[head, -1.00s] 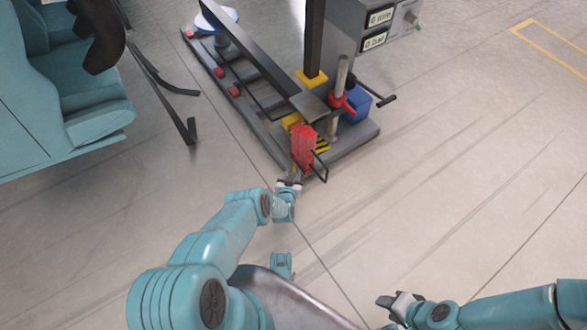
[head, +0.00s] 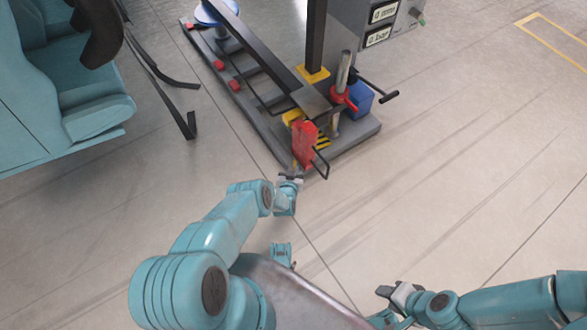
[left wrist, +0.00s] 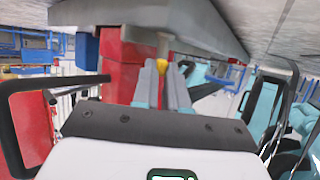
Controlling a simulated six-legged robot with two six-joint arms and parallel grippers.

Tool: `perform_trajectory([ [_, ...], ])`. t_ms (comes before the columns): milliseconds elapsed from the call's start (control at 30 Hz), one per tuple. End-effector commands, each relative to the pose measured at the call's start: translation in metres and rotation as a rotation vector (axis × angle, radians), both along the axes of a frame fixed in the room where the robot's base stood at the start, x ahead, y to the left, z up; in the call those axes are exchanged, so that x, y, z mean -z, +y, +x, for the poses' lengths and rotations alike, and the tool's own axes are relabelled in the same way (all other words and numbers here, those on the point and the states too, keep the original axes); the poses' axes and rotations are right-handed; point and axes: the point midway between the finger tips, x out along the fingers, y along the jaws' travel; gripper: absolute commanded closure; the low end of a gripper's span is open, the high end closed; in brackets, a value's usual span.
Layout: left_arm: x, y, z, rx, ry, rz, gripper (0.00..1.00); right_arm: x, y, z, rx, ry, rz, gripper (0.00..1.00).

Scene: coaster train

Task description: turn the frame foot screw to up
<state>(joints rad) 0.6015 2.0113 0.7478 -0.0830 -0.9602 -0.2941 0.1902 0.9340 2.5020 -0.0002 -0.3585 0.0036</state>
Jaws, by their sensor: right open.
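A thin post with a yellow tip (left wrist: 161,65), which looks like the foot screw, hangs under the grey frame (left wrist: 150,16) in the left wrist view. My left gripper (head: 290,178) is at the near corner of the frame, close to a red block (head: 304,146) with a black handle. In the left wrist view the two grey fingers (left wrist: 162,85) point at the yellow tip, one on each side. Whether they touch it I cannot tell. In the head view the screw is hidden or too small to make out. My right gripper (head: 392,291) is open and empty above the floor, lower right.
The frame base (head: 262,122) carries a black post (head: 316,40), a red-collared cylinder (head: 344,75) and a blue box (head: 358,98). A grey cabinet (head: 372,35) stands behind. Teal seats (head: 60,75) are at the left. The floor at the right is clear.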

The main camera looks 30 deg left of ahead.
Motion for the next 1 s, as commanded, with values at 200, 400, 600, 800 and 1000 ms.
perform_trajectory([
  [200, 0.002, -0.003, 0.004, -0.063, -0.004, -0.001, 1.0, 0.006, -0.001, 0.001, 0.003, -0.002, 0.0, 0.57],
  [400, 0.002, -0.005, 0.008, -0.202, -0.006, -0.001, 1.0, 0.019, -0.003, 0.004, 0.013, -0.007, -0.002, 0.57],
  [600, 0.0, -0.005, 0.008, -0.272, -0.004, 0.0, 1.0, 0.022, -0.005, 0.005, 0.018, -0.009, -0.004, 0.57],
  [800, -0.001, -0.005, 0.008, -0.276, -0.003, 0.001, 1.0, 0.022, -0.005, 0.005, 0.019, -0.008, -0.004, 0.57],
  [1000, -0.001, -0.005, 0.007, -0.275, -0.003, 0.001, 0.62, 0.021, -0.005, 0.005, 0.018, -0.009, -0.004, 0.57],
])
